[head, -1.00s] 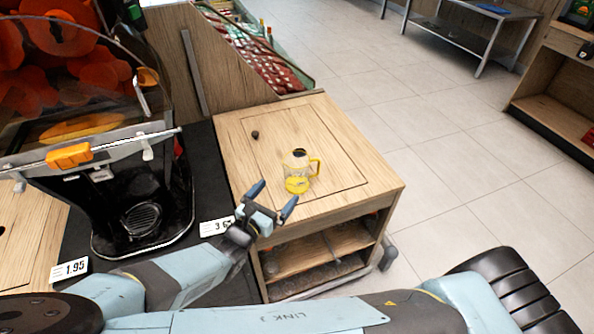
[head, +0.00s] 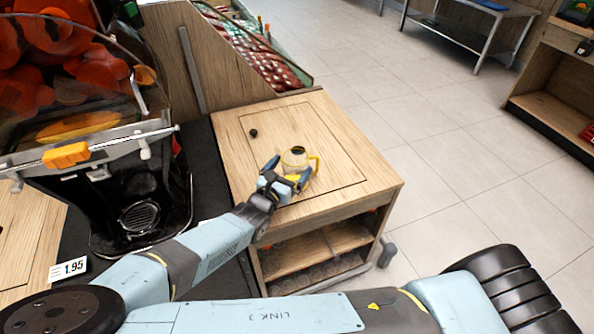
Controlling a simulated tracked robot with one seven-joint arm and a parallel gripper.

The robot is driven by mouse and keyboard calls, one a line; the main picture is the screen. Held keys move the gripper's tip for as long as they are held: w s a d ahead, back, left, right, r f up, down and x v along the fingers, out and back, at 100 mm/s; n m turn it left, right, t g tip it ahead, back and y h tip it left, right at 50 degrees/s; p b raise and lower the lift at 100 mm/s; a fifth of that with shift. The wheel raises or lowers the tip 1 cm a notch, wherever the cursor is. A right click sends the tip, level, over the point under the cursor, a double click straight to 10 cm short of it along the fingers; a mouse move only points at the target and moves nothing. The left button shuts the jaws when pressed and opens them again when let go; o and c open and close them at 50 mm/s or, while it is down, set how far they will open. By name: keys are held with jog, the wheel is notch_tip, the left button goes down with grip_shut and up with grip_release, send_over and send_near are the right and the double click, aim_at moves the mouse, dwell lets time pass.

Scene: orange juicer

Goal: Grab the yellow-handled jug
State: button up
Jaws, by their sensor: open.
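The jug (head: 296,158) is clear with a dark spot at its top and a yellow handle on its right side. It stands upright on the wooden cabinet top. My gripper (head: 285,172) is open at the jug's near left side, with its fingertips at the jug's lower body. The fingers overlap the jug in the picture, and I cannot tell whether they touch it. The jug's lower part is partly hidden by the gripper.
The wooden cabinet (head: 345,165) has a small dark knob (head: 253,133) on its top and open shelves below. The orange juicer (head: 80,130) stands to the left, close to my arm. A tilted display of goods (head: 265,60) is behind. Tiled floor (head: 450,150) lies to the right.

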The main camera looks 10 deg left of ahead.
aim_at(295, 161)
jog(key=shift+x, duration=1.65)
jog(key=shift+c, duration=0.5)
jog(key=c, duration=0.8)
jog(key=shift+r, duration=0.15)
